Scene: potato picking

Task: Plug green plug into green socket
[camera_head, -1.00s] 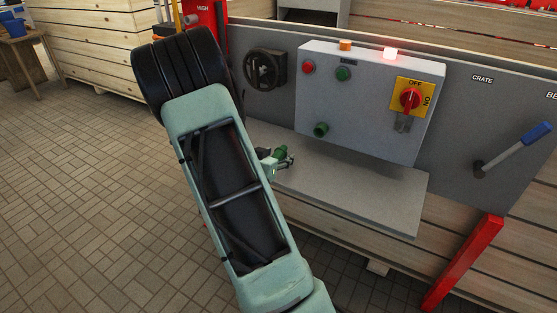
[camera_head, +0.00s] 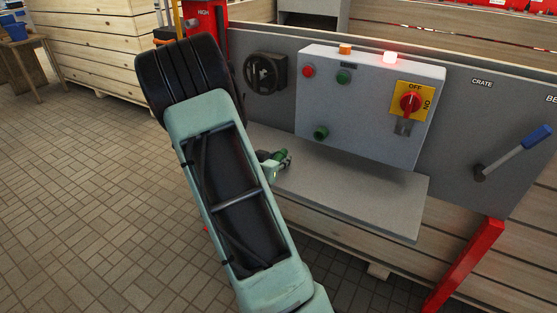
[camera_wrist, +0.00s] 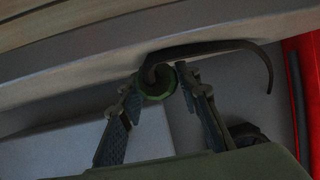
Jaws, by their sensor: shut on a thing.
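The green plug (camera_head: 280,157) is held in my gripper (camera_head: 273,165), above the grey shelf and to the left of the control box. In the wrist view the plug (camera_wrist: 158,84) shows end-on between the fingertips of my gripper (camera_wrist: 160,92), with a dark cable curving away to the right. The green socket (camera_head: 321,133) sticks out low on the left of the grey control box's front. The plug and the socket are apart, with the plug lower and to the left. My arm hides part of the gripper in the head view.
The control box (camera_head: 365,145) carries a red button (camera_head: 308,71), a green button (camera_head: 343,76) and a red rotary switch (camera_head: 410,103) on a yellow plate. The shelf (camera_head: 350,195) below is bare. A blue-handled lever (camera_head: 512,152) is at the right. A black dial (camera_head: 265,73) is at the left.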

